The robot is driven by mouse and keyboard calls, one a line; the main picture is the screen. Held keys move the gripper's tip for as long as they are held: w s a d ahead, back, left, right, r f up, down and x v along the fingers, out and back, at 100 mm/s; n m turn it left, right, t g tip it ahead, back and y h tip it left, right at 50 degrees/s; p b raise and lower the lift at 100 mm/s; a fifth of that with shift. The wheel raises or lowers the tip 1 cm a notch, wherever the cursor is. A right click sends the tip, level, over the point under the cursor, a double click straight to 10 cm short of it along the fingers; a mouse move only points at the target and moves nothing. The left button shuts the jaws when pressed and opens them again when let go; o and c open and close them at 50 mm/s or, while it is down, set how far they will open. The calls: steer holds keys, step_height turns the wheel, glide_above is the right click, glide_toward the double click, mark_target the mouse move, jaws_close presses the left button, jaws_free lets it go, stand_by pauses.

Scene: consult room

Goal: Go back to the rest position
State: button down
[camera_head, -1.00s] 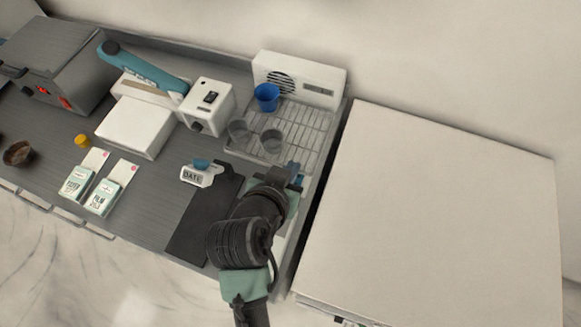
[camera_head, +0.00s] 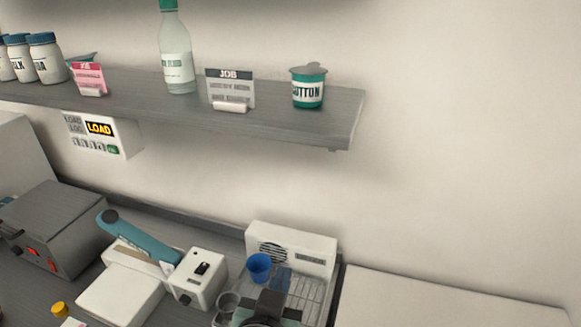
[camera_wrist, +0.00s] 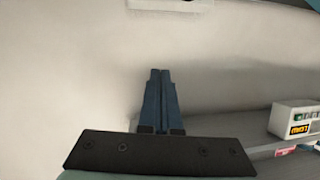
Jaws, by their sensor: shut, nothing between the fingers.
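My gripper (camera_head: 281,277) shows at the bottom of the head view, in front of the white dryer unit with the wire rack. In the wrist view my gripper (camera_wrist: 160,72) has its two blue fingers together with nothing between them. They point up the picture against a plain pale wall. Most of my arm is below the head view's lower edge.
A blue cup (camera_head: 259,267) and a clear cup (camera_head: 228,304) stand on the rack (camera_head: 312,287) close to my gripper. A shelf (camera_head: 300,125) with bottles and cards hangs above. A load display (camera_head: 100,130) is on the wall. A white surface (camera_head: 430,300) lies clear at right.

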step_height(320, 180, up, 14)
steer(key=w+t, duration=0.2)
steer(key=t, duration=0.2)
steer(key=s+r+n+t, duration=0.1)
steer(key=s+r+t, duration=0.2)
steer(key=r, duration=0.6)
steer(key=s+d+r+n+t+y, duration=0.1)
steer(key=s+r+t, duration=0.2)
steer(key=r, duration=0.7)
steer(key=s+r+n+t+y, duration=0.1)
steer(key=s+r+t, duration=0.2)
steer(key=r, duration=0.7)
steer(key=shift+s+d+t, duration=0.25)
steer(key=shift+s+t, duration=0.15)
steer(key=shift+s, duration=0.85)
